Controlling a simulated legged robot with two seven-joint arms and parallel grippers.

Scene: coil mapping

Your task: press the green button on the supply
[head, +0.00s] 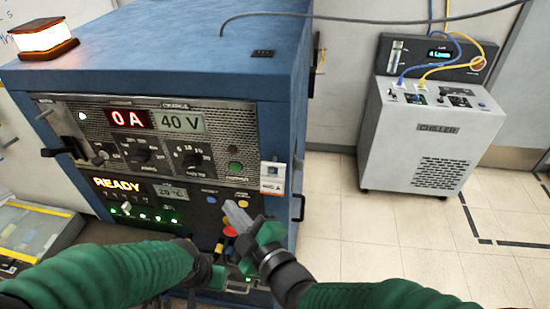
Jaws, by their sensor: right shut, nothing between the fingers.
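The supply is a blue cabinet (200,45) with a grey front panel showing "0 A" and "40 V". The green button (235,167) sits at the right of the upper panel, below the vent grille. My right gripper (236,215) is shut and empty, in front of the lower panel. In the picture it is below the green button, with a visible gap between them. My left gripper (226,258) is low, by the cabinet's lower front. Its fingers are hard to make out beside my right wrist.
Knobs (195,160) and a "READY" display (118,185) are on the front. A red button (230,231) is close to my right gripper. A lit lamp (45,37) stands on top. A chiller (430,130) stands at the right, with clear tiled floor (370,230) before it.

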